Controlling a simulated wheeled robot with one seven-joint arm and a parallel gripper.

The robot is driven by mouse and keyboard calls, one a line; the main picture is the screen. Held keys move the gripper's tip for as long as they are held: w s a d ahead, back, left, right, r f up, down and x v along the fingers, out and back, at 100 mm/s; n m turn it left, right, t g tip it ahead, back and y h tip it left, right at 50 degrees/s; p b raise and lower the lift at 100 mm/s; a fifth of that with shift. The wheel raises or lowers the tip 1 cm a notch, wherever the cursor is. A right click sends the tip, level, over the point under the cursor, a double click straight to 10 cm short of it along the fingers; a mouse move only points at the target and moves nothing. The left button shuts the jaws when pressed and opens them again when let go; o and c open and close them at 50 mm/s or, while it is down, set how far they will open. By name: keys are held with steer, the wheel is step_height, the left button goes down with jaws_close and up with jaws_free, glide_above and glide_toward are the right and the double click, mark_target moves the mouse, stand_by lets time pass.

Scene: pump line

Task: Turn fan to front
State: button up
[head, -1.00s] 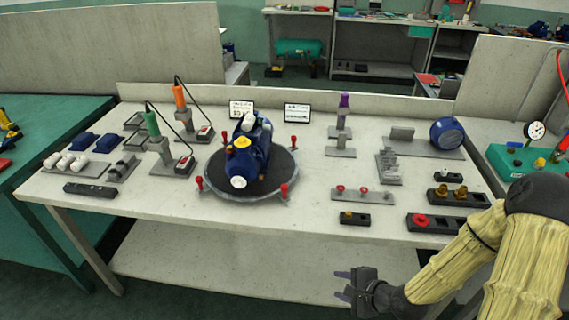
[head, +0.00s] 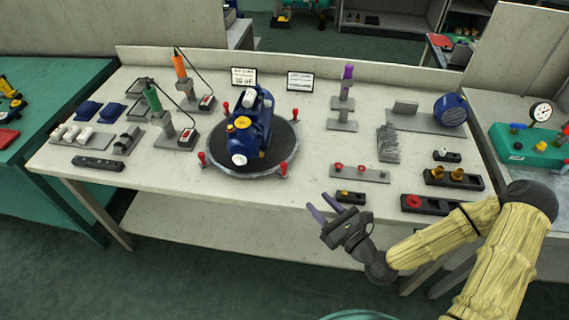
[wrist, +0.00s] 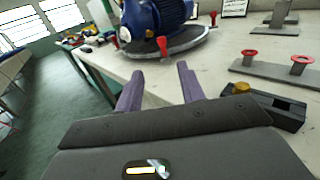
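A blue pump and motor unit (head: 245,133) with a yellow cap and a white port stands on a dark round turntable (head: 220,161). The white port faces the front of the table. The motor body points to the back, and no fan can be made out. Red knobbed handles (head: 283,169) stand around the turntable's rim. My gripper (head: 320,206) is open and empty near the table's front edge, right of the turntable and apart from it. In the wrist view, the turntable edge (wrist: 185,47) and a red handle (wrist: 163,46) show beyond the spread purple fingers.
A grey rack with red knobs (head: 360,174) and a small black box with a yellow button (head: 350,197) lie close to my gripper. Soldering-iron-like tools on stands (head: 158,120) are left of the turntable. The tabletop in front of the turntable is clear.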

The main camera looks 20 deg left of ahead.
mark_target(286, 167)
steer(key=b+x, duration=1.1)
steer(key=x, duration=0.6)
steer(key=shift+w+b, duration=0.25)
steer(key=shift+b, duration=0.05)
jaws_close()
